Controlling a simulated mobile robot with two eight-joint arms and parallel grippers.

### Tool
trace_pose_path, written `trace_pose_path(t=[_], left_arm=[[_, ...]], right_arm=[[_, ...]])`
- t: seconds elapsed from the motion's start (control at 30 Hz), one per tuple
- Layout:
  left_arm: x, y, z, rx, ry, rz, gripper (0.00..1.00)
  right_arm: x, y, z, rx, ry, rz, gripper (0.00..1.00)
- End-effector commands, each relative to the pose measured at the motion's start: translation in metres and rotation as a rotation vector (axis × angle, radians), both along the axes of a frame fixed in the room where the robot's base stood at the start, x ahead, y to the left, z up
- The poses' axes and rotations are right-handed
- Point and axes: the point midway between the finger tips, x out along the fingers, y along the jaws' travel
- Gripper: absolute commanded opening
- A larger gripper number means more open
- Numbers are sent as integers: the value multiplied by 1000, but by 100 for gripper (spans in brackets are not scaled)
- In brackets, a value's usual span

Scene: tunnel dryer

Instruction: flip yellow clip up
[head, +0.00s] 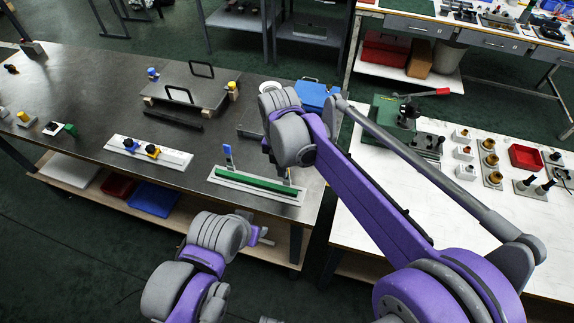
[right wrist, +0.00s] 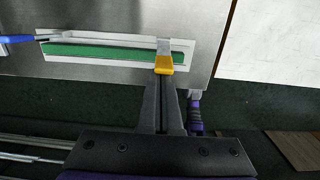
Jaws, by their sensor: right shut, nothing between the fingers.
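The yellow clip (right wrist: 164,66) shows in the right wrist view at the right end of a light plate (right wrist: 185,42) with a green strip (right wrist: 105,52). Its yellow end points to the front edge of the table. A blue clip (head: 228,155) stands upright at the plate's left end. My left arm is low at the front of the head view, its jaws unclear.
The dark table (head: 85,95) holds a black plate with handles (head: 187,88) and a white strip with blue and yellow knobs (head: 150,153). A white table (head: 400,205) with several fittings stands at the right. The plate lies close to the dark table's front edge.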

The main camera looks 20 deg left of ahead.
Motion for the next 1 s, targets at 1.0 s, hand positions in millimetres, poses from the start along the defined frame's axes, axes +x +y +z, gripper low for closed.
trace_pose_path(t=[1.0], left_arm=[[4, 0, 11, 0, -9, 0, 50]], right_arm=[[0, 0, 16, 0, -10, 0, 0]])
